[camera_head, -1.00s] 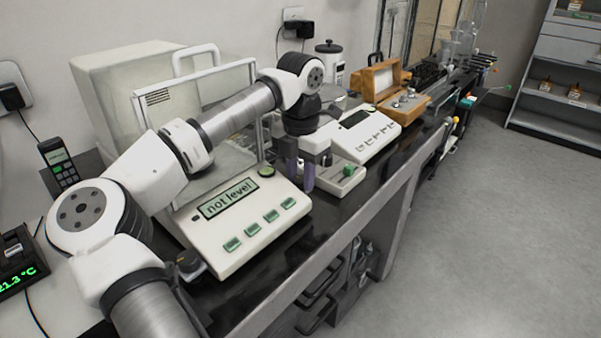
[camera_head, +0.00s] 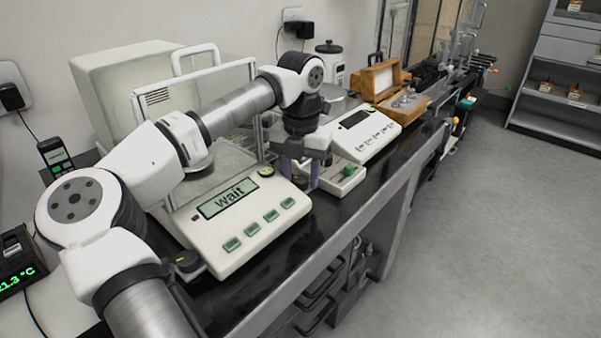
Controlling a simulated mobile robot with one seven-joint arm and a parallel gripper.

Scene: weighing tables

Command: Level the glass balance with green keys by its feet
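The glass balance (camera_head: 238,232) with green keys stands on the dark bench, its glass draft shield behind the front panel. Its display (camera_head: 227,197) reads "wait". A round bubble level (camera_head: 265,171) sits at the panel's back right; the bubble's position is too small to tell. A dark levelling foot (camera_head: 188,263) shows at the front left corner. My gripper (camera_head: 301,178) points down beside the balance's right side, at about the back right of the panel. The fingertips are partly hidden, as is any foot there, so I cannot tell whether it grips one.
A small device with a green knob (camera_head: 348,170) stands close right of my gripper. A phone (camera_head: 57,158) and a temperature display (camera_head: 14,270) are at left. The floor at right is clear.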

